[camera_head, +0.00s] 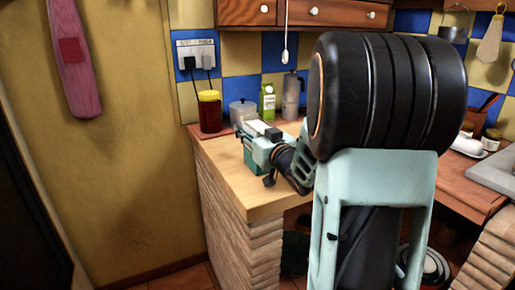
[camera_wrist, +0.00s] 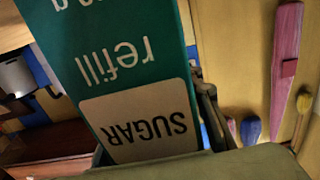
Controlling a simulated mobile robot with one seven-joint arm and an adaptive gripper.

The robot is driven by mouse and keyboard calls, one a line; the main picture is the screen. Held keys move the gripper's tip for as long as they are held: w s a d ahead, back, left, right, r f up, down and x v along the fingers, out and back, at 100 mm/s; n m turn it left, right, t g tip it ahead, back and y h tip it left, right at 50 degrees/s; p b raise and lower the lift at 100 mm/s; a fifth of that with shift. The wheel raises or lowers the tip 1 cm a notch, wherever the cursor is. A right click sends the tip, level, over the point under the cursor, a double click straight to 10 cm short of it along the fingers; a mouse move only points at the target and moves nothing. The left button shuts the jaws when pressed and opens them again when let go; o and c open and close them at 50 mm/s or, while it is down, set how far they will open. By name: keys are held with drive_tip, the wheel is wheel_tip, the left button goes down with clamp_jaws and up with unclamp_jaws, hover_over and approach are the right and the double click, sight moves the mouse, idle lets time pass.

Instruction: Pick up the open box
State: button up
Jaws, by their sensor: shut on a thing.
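The box is a green carton with white "refill" lettering and a pale "SUGAR" label. It fills much of the wrist view (camera_wrist: 120,65), close to the camera, with its lettering upside down. In the head view a small green part of the box (camera_head: 252,161) shows below my gripper (camera_head: 262,148), over the near end of the wooden counter. My gripper is shut on the box. The jaws and my arm hide most of the box in the head view, and I cannot tell whether its base touches the counter. Its open top is not clearly visible.
Cabinets (camera_head: 300,12) hang above. Open floor lies left of the brick counter side.

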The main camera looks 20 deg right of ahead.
clamp_jaws()
drive_tip(key=shift+r, duration=0.2)
